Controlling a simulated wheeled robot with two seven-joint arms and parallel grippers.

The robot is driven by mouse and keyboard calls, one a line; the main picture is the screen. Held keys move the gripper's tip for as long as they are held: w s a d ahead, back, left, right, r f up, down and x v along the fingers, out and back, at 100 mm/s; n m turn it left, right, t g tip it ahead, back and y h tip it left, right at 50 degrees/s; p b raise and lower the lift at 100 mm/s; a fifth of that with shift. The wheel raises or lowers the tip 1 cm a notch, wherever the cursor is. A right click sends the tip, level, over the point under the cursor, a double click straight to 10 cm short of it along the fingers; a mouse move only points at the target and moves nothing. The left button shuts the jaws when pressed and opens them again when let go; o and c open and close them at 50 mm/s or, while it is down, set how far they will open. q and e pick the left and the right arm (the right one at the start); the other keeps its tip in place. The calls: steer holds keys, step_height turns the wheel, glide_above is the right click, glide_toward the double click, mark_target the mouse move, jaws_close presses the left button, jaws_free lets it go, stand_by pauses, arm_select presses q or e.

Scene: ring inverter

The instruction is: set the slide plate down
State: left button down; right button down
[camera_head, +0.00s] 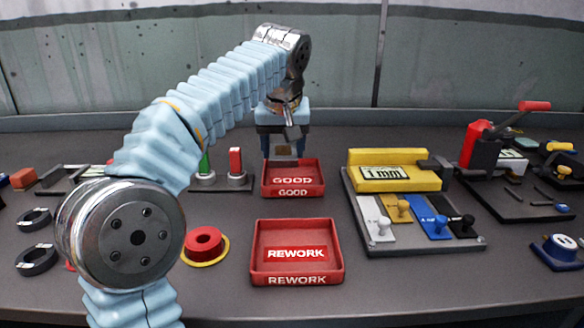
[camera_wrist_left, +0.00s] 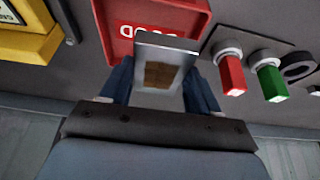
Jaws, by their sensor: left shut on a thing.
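A silver-grey slide plate with a brown patch (camera_wrist_left: 160,74) is between the fingers of my left gripper (camera_wrist_left: 158,88). The gripper is shut on it. In the head view, the left gripper (camera_head: 284,146) points down at the back edge of the red GOOD tray (camera_head: 292,191), and the plate is mostly hidden there. In the left wrist view, the plate overlaps the near wall of the GOOD tray (camera_wrist_left: 112,42); whether it touches the tray cannot be told. My right gripper is not in view.
A red REWORK tray (camera_head: 297,278) stands in front of the GOOD tray. To the right is a grey fixture (camera_head: 385,248) with a yellow gauge (camera_head: 362,158) and several coloured keys. Green and red posts (camera_head: 236,163) stand left of the GOOD tray. Black rings (camera_head: 36,258) lie far left.

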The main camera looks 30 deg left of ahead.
mark_target(292, 183)
arm_select(q)
steer(key=shift+w+d+f, duration=0.2)
steer(key=shift+w+f, duration=0.2)
steer(key=shift+f, duration=0.15)
steer(key=f, duration=0.1)
steer(key=w+f, duration=0.1)
steer(key=f, duration=0.2)
steer(key=shift+w+d+b, duration=0.15)
steer(key=shift+d+b, duration=0.15)
steer(key=shift+b, duration=0.1)
steer(key=shift+f, duration=0.3)
steer(key=shift+f, duration=0.1)
steer(key=shift+c, duration=1.2)
jaws_free()
steer(key=shift+r, duration=0.2)
steer(key=v, duration=1.2)
steer(key=shift+p, duration=0.45)
